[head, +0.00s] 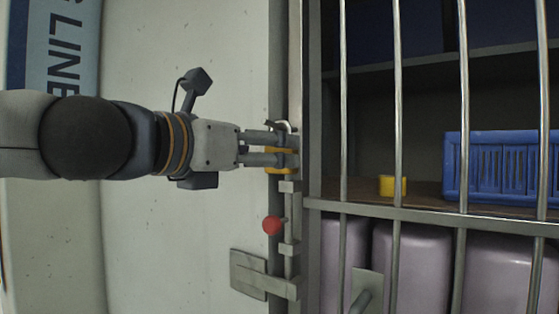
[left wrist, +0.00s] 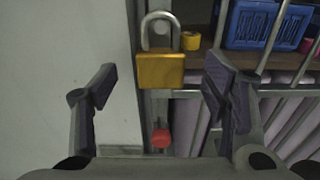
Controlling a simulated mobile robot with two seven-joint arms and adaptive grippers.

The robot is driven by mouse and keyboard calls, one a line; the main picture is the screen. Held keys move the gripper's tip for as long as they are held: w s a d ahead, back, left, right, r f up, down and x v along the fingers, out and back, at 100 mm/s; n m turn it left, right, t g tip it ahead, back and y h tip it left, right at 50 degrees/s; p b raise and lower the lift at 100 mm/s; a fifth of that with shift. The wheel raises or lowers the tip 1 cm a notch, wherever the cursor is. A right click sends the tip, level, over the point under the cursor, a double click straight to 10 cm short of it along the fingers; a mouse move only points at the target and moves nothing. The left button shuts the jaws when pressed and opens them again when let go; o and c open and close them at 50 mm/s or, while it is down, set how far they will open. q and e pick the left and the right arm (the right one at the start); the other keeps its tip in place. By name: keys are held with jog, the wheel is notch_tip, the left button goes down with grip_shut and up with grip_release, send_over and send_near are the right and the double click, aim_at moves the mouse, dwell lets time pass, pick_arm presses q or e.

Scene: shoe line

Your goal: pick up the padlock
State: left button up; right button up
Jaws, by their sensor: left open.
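The padlock has a yellow-gold body and a silver shackle. In the left wrist view the padlock (left wrist: 161,70) hangs upright between and beyond my gripper's two fingers. In the head view the padlock (head: 279,168) is at the edge of the barred door, partly hidden by my fingers. My left gripper (head: 283,150) comes in from the left and reaches the padlock's place. In the left wrist view my left gripper (left wrist: 165,88) is open, with a finger on each side and a gap to the padlock. My right gripper is not in view.
A red knob (head: 271,225) on a latch sits below the padlock. Vertical metal bars (head: 398,110) stand to the right. Behind them are a blue crate (head: 500,165) and a small yellow object (head: 393,186) on a shelf. A pale wall panel (head: 190,60) is at the left.

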aim_at(277, 152)
pick_arm(q)
jog(key=x, duration=0.3)
jog(key=shift+s, duration=0.1)
jog(key=shift+c, duration=0.8)
jog(key=c, duration=1.3)
jog(key=shift+o, duration=0.2)
jog(key=shift+r, duration=0.1)
